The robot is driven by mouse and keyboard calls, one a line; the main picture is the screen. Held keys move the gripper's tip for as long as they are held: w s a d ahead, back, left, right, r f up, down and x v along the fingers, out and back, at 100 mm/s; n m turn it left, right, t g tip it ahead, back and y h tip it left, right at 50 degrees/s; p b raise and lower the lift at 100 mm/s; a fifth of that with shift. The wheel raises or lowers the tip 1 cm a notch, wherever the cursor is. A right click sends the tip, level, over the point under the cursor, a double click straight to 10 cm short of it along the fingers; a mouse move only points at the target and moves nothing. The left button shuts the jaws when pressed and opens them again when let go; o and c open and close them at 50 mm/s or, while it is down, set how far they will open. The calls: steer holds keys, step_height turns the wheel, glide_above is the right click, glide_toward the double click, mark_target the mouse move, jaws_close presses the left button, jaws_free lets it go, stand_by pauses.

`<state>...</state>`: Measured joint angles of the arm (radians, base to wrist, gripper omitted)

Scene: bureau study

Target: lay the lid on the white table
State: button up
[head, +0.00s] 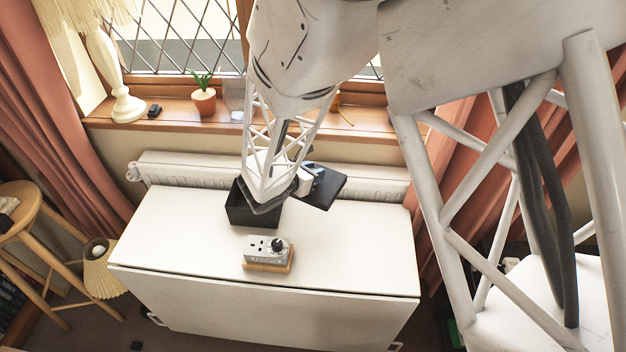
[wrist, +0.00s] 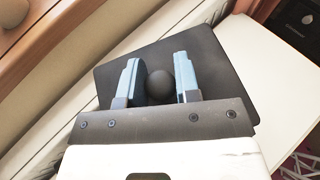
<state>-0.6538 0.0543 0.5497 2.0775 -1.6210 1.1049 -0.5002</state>
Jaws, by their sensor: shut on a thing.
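The lid (head: 328,190) is a flat dark square plate. In the wrist view the lid (wrist: 222,75) has a round dark knob (wrist: 159,84) in its middle. My gripper (head: 314,178) is shut on the knob, with one blue-padded finger on each side; the gripper (wrist: 160,85) also shows in the wrist view. The lid is held tilted above the back right part of the white table (head: 170,232), apart from its top as far as I can tell. A black open box (head: 238,212) stands on the table to the left, partly hidden by my arm.
A grey socket unit (head: 262,247) on a wooden base sits near the table's front middle. The table top is bare at left and front right. A radiator (head: 185,168) runs behind the table, below a sill with a potted plant (head: 204,98) and lamp (head: 118,85).

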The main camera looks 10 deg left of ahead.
steer(key=shift+f, duration=1.75)
steer(key=shift+f, duration=0.6)
steer(key=o, duration=0.9)
steer(key=shift+o, duration=0.2)
steer(key=shift+r, duration=0.1)
steer(key=shift+r, duration=0.4)
steer(key=shift+s+a+r, duration=0.1)
steer(key=shift+r, duration=0.1)
steer(key=v, duration=1.1)
steer(key=shift+s+a, duration=0.25)
